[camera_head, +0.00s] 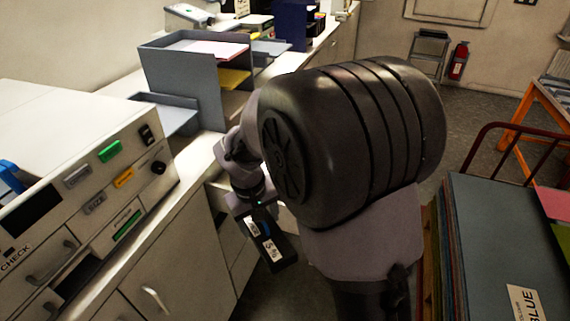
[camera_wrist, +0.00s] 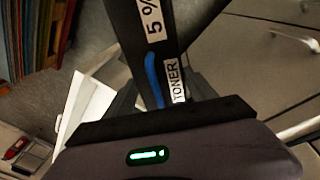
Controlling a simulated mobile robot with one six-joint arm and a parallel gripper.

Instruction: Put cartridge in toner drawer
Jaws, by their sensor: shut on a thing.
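A long black cartridge (camera_head: 270,246) with white labels and a blue stripe hangs below my gripper (camera_head: 256,210) in the head view. My gripper is shut on one end of it. In the wrist view the cartridge (camera_wrist: 150,45) runs up and away from the gripper, and its labels read "5%" and "TONER". The cartridge is in the air beside the counter front. I cannot make out a drawer marked for toner. A pale panel (camera_wrist: 82,108), perhaps part of an open drawer, shows left of the cartridge in the wrist view.
A beige machine (camera_head: 75,210) with coloured buttons and handles stands on the counter at left. A grey paper tray unit (camera_head: 185,85) stands further back. A cart with blue boards (camera_head: 505,235) is at right. My arm hides much of the middle floor.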

